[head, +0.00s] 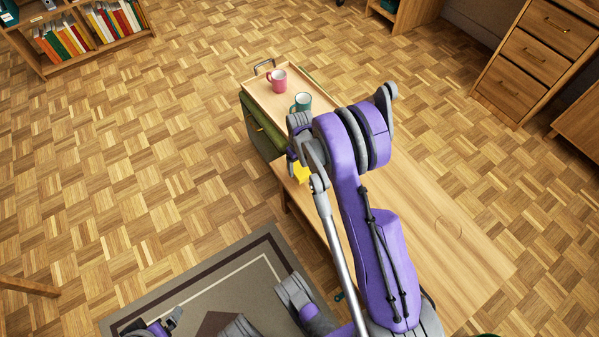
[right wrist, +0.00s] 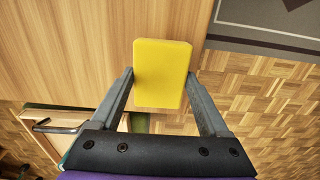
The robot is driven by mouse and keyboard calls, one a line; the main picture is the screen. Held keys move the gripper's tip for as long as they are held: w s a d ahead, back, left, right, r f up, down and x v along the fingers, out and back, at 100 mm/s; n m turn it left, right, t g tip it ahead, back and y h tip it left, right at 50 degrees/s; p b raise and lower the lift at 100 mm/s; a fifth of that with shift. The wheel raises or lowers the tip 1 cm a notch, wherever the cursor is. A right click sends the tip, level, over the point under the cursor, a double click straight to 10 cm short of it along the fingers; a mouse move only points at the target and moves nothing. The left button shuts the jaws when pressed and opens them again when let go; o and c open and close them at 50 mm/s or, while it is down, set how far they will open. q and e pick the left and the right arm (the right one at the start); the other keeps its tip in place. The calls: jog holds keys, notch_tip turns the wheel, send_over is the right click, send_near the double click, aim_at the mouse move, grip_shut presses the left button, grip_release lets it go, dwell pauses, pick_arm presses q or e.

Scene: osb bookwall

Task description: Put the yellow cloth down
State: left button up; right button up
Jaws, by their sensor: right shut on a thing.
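The yellow cloth (right wrist: 162,66) looks like a flat, rounded block in the right wrist view. It sits between the two fingers of my right gripper (right wrist: 160,78), which is shut on it. A small part of the yellow cloth (head: 301,173) shows in the head view below my right gripper (head: 297,160), over the left part of the low wooden table (head: 430,215). My arm hides the rest. I cannot tell whether the cloth touches the tabletop. My left gripper (head: 168,322) is at the bottom left, partly cut off; its opening is unclear.
A wooden tray (head: 262,97) with a pink mug (head: 276,80) and a teal mug (head: 301,103) stands at the table's far end, with green fabric under it. The right part of the table is mostly bare. A rug (head: 225,290) lies at the near left.

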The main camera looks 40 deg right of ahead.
aim_at(300, 168)
jog(key=shift+f+b, duration=0.35)
jog(key=shift+f, duration=1.4)
jog(key=shift+f, duration=0.1)
jog(key=o, duration=1.5)
jog(key=shift+c, duration=0.2)
